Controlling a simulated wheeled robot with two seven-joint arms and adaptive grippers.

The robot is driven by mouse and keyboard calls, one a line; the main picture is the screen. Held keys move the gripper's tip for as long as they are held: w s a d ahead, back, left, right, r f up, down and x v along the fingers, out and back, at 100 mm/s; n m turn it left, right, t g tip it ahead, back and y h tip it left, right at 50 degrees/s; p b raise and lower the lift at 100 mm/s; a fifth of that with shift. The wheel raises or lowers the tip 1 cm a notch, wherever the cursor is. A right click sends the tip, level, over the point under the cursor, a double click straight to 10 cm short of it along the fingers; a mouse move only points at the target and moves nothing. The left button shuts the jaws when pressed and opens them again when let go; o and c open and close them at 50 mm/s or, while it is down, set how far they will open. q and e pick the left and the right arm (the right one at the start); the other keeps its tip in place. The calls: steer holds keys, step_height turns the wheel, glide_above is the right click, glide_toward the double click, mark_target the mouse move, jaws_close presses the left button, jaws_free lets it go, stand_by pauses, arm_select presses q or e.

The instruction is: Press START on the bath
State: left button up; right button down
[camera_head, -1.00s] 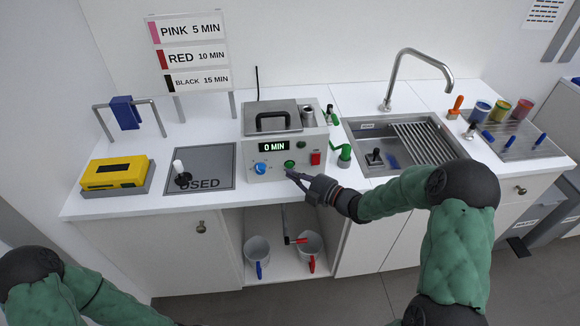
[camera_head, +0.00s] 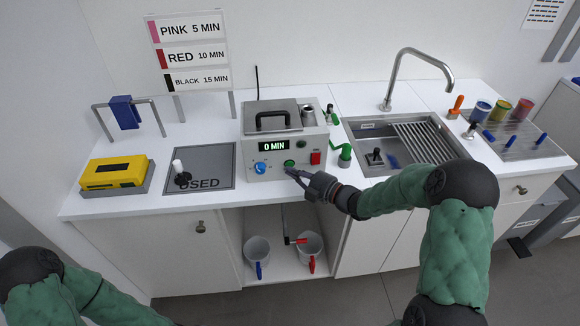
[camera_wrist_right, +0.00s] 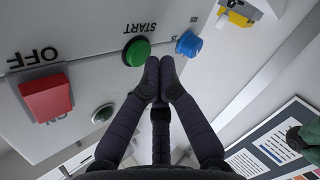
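The bath (camera_head: 283,142) is a grey-white box on the counter with a lidded top. Its display (camera_head: 274,146) reads "0 MIN". The green START button (camera_head: 289,164) is on its front, between a blue knob (camera_head: 260,168) and a red switch (camera_head: 315,158). My right gripper (camera_head: 289,171) is in front of the panel, fingers together and empty. In the right wrist view, its fingertips (camera_wrist_right: 160,62) are just beside the green button (camera_wrist_right: 137,51), overlapping its edge; I cannot tell if they touch. My left arm shows at lower left, its gripper out of frame.
A yellow timer-like box (camera_head: 114,172) and a "USED" plate (camera_head: 215,166) stand left of the bath. A green drain tap (camera_head: 344,155) and the sink (camera_head: 400,140) are to the right. Two buckets (camera_head: 310,245) stand on the open shelf below.

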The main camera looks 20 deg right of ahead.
steer(key=shift+w+d, duration=0.1)
steer(key=shift+w, duration=0.25)
stand_by(0.6)
steer(key=shift+w+d+r, duration=0.1)
steer(key=shift+w+r, duration=0.05)
steer(key=shift+r, duration=0.15)
stand_by(0.5)
steer(key=shift+b, duration=0.3)
steer(key=shift+s+f, duration=0.15)
steer(key=shift+s, duration=0.2)
steer(key=shift+s+a, duration=0.25)
steer(key=shift+s, duration=0.05)
steer(key=shift+f, duration=0.1)
steer(key=s+a, duration=0.1)
steer(key=s, duration=0.5)
steer(key=shift+a, duration=0.35)
steer(key=shift+w, duration=0.15)
stand_by(1.1)
